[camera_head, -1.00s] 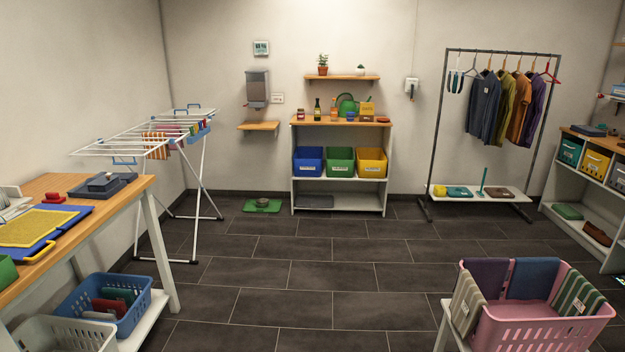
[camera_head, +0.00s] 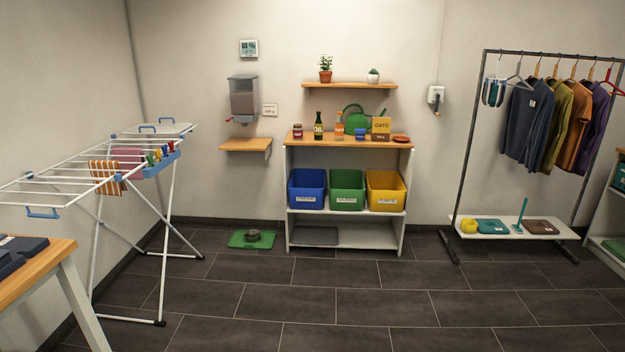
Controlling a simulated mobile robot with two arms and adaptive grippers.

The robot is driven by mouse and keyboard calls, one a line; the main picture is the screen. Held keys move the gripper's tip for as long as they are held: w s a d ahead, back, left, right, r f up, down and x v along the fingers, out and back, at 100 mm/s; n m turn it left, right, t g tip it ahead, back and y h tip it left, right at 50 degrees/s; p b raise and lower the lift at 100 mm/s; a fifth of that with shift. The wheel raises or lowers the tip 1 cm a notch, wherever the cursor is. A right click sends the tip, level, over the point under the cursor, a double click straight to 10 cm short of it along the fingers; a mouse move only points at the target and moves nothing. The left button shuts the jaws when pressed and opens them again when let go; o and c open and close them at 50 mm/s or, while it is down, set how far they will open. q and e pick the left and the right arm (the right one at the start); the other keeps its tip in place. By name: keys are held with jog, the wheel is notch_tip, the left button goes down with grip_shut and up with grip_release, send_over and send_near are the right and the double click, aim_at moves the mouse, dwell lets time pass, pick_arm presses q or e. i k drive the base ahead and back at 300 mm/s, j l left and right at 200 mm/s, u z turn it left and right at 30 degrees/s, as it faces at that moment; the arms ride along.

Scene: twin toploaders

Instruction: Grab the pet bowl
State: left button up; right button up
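The pet bowl (camera_head: 252,235) looks like a small dark grey bowl. It sits on a green mat (camera_head: 238,241) on the floor by the back wall, left of the shelf unit and below a small wooden wall ledge. Neither of my grippers shows in the head view, so I cannot see how they stand.
A drying rack (camera_head: 165,235) stands at the left with legs spread on the floor. A shelf unit (camera_head: 345,219) with blue, green and yellow bins is right of the mat. A clothes rail (camera_head: 468,150) stands further right. The tiled floor (camera_head: 330,275) ahead is clear.

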aim_at(253, 234)
jog(key=i+u, duration=0.1)
jog(key=i, duration=0.85)
jog(key=i+l+u, duration=0.1)
jog(key=i, duration=0.85)
jog(key=i+j+u, duration=0.1)
jog(key=i+u, duration=0.15)
jog(key=i, duration=0.4)
jog(key=i+l+u, duration=0.2)
jog(key=i, duration=0.5)
jog(key=i+u, duration=0.25)
jog(key=i, duration=0.4)
